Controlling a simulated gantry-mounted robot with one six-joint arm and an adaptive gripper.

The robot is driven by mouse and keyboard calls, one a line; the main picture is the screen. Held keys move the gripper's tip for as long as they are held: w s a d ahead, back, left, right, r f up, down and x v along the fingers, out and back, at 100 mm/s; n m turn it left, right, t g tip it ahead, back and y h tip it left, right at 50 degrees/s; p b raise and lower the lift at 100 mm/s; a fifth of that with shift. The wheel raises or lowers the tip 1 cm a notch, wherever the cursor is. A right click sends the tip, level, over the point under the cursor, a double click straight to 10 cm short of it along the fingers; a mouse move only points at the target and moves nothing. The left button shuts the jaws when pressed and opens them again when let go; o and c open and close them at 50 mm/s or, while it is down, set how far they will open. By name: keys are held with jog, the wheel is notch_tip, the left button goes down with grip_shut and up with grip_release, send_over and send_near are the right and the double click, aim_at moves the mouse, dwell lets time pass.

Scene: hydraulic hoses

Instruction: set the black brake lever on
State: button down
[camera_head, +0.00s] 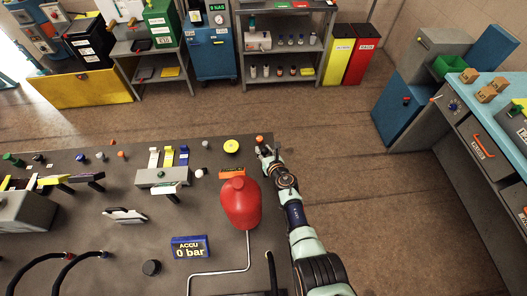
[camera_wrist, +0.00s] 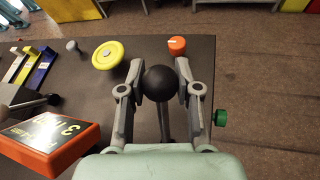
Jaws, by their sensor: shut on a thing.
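The black brake lever has a round black knob (camera_wrist: 160,83) on a grey stem (camera_wrist: 164,122). In the wrist view the knob sits between the two fingers of my gripper (camera_wrist: 158,69), which are shut on it. In the head view my gripper (camera_head: 266,153) is at the right far corner of the grey bench top. There the lever is too small and too covered by the gripper to make out. I cannot tell the lever's exact tilt.
Near my gripper are an orange knob (camera_wrist: 177,45), a yellow handwheel (camera_wrist: 108,55), a green knob (camera_wrist: 220,118) and an orange labelled box (camera_wrist: 48,143). A red accumulator (camera_head: 240,204) stands on the bench (camera_head: 110,245). An "ACCU 0 bar" display (camera_head: 189,247) is nearby.

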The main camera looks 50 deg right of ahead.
jog(key=c, duration=0.8)
grip_release()
jog(key=shift+s+d, duration=0.1)
jog(key=shift+d, duration=0.05)
jog(key=shift+s+a+r, duration=0.2)
jog(key=shift+s+a, duration=0.15)
jog(key=shift+s, duration=0.05)
jog(key=v, duration=0.6)
jog(key=shift+s+r, duration=0.1)
jog(key=shift+s, duration=0.1)
